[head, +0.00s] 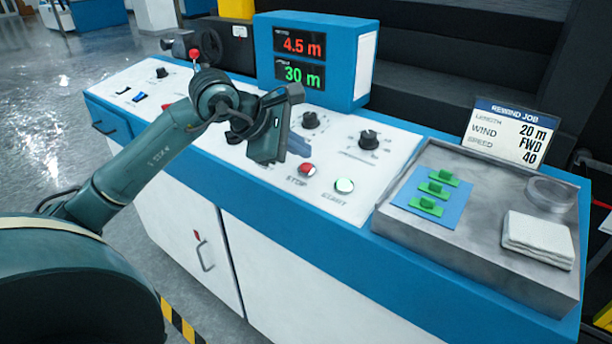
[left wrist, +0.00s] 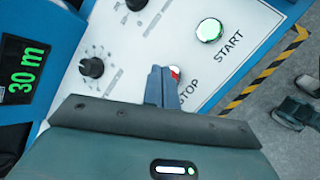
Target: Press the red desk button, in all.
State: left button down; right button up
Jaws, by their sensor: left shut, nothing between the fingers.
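The red STOP button (head: 306,169) sits on the white desk panel, left of the green-white START button (head: 344,185). My left gripper (head: 266,150) is shut and empty. In the head view it is above the panel, just left of and above the red button, which shows clear of it. In the left wrist view the shut fingers (left wrist: 162,84) cover part of the red button (left wrist: 175,72), and START (left wrist: 209,30) is in full view. I cannot tell the exact gap between fingertips and panel.
Black knobs (head: 369,139) and a blue display box (head: 361,65) reading 4.5 m and 30 m stand behind the buttons. At right a grey tray (head: 480,222) holds green pieces on a blue sheet, a folded cloth and a round dish. A "REWIND JOB" card (head: 509,132) stands behind it.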

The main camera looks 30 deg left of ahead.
pick_arm(q)
jog(key=shift+f, duration=0.4)
dwell(0.7)
jog(key=shift+f, duration=0.1)
dwell(1.0)
jog(key=shift+w+f+b, duration=0.15)
jog(key=shift+f+b, duration=0.15)
jog(key=shift+b, duration=0.25)
jog(key=shift+f+b, duration=0.4)
jog(key=shift+r, duration=0.1)
dwell(0.5)
jog(key=shift+r+p, duration=0.4)
jog(key=shift+r, duration=0.3)
